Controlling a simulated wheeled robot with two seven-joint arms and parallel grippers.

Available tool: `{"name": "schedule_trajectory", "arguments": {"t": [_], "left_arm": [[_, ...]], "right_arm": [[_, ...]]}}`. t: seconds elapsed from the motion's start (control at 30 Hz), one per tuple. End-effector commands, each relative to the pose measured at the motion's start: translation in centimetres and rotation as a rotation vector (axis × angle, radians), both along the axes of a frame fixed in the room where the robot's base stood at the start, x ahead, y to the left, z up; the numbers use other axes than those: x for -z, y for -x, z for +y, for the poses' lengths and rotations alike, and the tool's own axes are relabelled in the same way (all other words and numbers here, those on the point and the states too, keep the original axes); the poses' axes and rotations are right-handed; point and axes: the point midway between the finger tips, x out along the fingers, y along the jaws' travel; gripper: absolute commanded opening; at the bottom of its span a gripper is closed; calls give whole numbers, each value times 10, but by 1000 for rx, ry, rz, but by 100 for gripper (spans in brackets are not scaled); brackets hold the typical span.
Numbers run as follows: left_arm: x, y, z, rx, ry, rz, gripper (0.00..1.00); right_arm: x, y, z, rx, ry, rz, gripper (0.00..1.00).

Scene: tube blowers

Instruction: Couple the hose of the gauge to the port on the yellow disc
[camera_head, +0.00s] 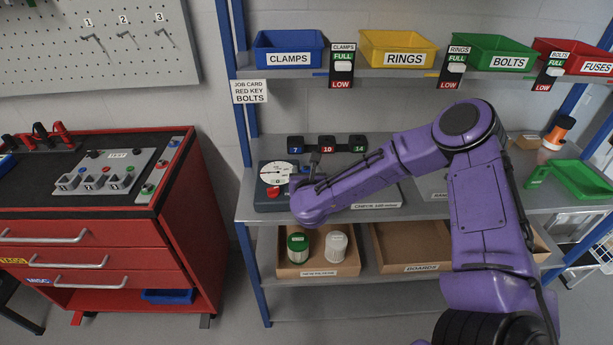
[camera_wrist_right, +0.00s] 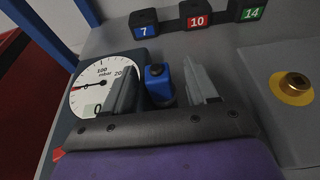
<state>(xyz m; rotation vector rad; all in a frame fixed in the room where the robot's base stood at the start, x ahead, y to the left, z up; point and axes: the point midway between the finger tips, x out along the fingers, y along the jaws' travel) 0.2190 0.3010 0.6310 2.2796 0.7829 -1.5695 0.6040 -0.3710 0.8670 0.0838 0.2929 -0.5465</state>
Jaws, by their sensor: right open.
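The gauge (camera_head: 275,174) stands on the middle shelf, with a white round dial and a red knob. Its dial also shows in the right wrist view (camera_wrist_right: 103,80). A blue coupling with a dark top, likely the hose end (camera_wrist_right: 157,82), stands upright beside the gauge. My right gripper (camera_wrist_right: 160,80) is open, one finger on each side of this blue coupling; contact is not clear. The yellow disc (camera_wrist_right: 292,92) with a brass port (camera_wrist_right: 295,81) lies on a grey plate to the right; my arm hides it in the head view. My left gripper is not in view.
Three black blocks marked 7, 10 and 14 (camera_head: 327,144) stand behind the gripper. Coloured bins (camera_head: 398,50) sit above. A red cabinet (camera_head: 165,235) is at left.

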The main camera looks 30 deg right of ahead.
Motion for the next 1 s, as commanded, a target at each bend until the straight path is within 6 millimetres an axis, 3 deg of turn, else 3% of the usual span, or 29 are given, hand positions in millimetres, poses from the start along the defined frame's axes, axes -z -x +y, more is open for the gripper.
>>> {"name": "schedule_trajectory", "arguments": {"t": [0.03,0.2,0.5,0.67,0.77,1.0], "left_arm": [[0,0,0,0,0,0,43],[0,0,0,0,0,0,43],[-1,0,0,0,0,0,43],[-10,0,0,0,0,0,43],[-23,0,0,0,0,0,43],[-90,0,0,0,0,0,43]], "right_arm": [[0,0,0,0,0,0,57],[0,0,1,-1,1,0,2],[-2,0,1,-1,1,0,1],[-19,0,1,-1,-1,-2,1],[-42,1,0,1,-2,-1,1],[-111,58,-2,0,-3,1,1]]}}
